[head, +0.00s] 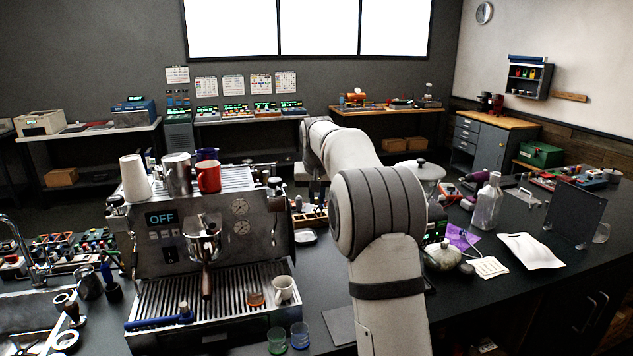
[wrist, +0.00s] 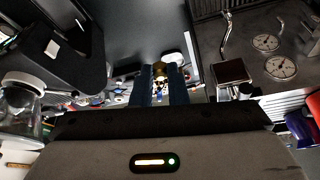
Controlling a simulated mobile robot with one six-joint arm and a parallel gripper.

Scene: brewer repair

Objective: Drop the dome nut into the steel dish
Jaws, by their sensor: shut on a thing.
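In the wrist view my gripper (wrist: 162,80) has its two blue fingers shut on a small brass-coloured piece, the dome nut (wrist: 159,69), held at the fingertips. A pale round dish (wrist: 174,58), which looks like the steel dish, shows just beyond and to the right of the fingertips, partly hidden by them. In the head view a small pale dish (head: 305,237) sits on the dark counter right of the espresso machine. My arm covers much of that area there, and the nut cannot be made out. I cannot tell the nut's height over the dish.
The espresso machine (head: 205,240) stands close on the left, with cups on top and a portafilter in front. A wooden parts tray (head: 312,217) lies behind the dish. A clear bottle (head: 487,203) and a dark upright panel (head: 575,213) stand on the right counter.

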